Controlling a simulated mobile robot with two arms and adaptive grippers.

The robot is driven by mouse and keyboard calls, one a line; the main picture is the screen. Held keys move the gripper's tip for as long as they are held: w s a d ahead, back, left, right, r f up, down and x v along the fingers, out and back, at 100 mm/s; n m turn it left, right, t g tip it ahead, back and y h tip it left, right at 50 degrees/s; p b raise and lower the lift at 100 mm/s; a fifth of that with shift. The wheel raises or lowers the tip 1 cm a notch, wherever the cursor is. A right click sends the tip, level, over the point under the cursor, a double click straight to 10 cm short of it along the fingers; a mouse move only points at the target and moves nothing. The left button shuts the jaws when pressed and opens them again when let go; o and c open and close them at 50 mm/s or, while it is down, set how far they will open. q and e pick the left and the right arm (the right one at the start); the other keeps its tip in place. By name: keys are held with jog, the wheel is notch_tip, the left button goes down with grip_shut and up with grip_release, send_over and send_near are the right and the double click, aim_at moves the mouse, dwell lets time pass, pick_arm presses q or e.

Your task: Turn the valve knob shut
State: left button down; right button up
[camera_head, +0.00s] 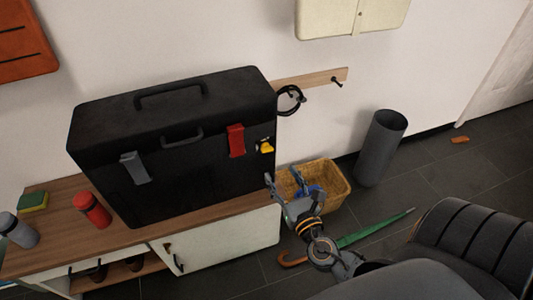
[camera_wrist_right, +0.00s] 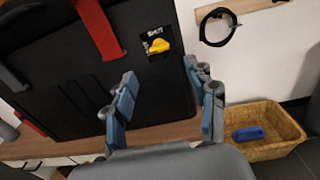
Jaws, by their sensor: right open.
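The valve knob (camera_head: 266,148) is small and yellow, on a black plate at the right end of the front of a large black case (camera_head: 200,170). In the right wrist view the knob (camera_wrist_right: 159,46) shows larger, with white lettering above it that seems to read "SHUT". My right gripper (camera_head: 284,179) is open and empty, below and slightly right of the knob and apart from it. In the right wrist view its two fingers (camera_wrist_right: 165,95) are spread, with the knob beyond and above the gap. My left gripper is not in view.
The case stands on a wooden-topped cabinet (camera_head: 222,207). A wicker basket (camera_head: 335,185) with a blue item, a green umbrella (camera_head: 370,232) and a grey bin (camera_head: 380,150) are on the floor at right.

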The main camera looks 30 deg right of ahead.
aim_at(267, 149)
pick_arm(q)
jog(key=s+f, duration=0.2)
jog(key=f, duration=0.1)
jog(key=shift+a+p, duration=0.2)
jog(key=shift+p, duration=0.15)
pick_arm(e)
jog(key=x, duration=0.9)
jog(key=shift+w, duration=0.2)
jog(key=c, duration=1.2)
